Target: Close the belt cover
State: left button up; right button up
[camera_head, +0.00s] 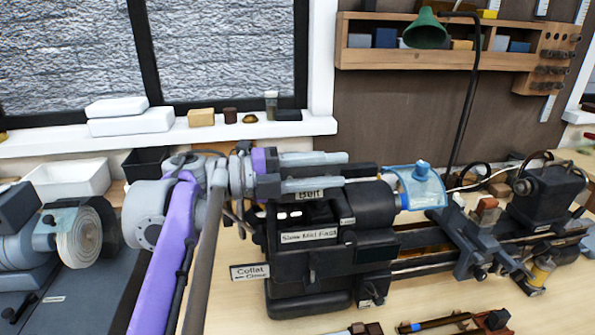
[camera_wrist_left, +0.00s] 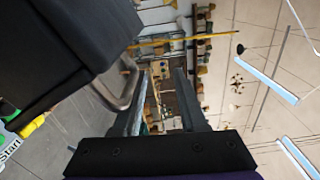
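The small black lathe stands on the bench in the head view, with a white "Belt" label (camera_head: 310,195) on its headstock. The dark part beside that label looks like the belt cover, but my left gripper partly hides it. My left gripper (camera_head: 342,172) is level in front of the headstock, its two grey fingers pointing right and apart. In the left wrist view the fingers (camera_wrist_left: 160,95) are also spread, with nothing clearly between them. A black box-like part (camera_wrist_left: 60,50) with a bent metal handle (camera_wrist_left: 125,85) is close beside the left finger. I cannot tell if they touch. My right gripper is not seen.
A blue clear guard (camera_head: 418,188) stands right of the headstock. A "Collet Close" tag (camera_head: 250,272) sticks out at the lathe's lower left. A disc machine (camera_head: 78,235) is at far left. Tools (camera_head: 440,322) lie on the front bench. A green lamp (camera_head: 426,30) hangs above.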

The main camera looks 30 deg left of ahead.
aim_at(290, 172)
pick_arm(q)
jog(key=shift+p+v, duration=0.5)
jog(key=shift+v, duration=2.6)
jog(key=shift+p+v, duration=0.35)
jog(key=shift+v, duration=2.5)
jog(key=shift+w, duration=0.1)
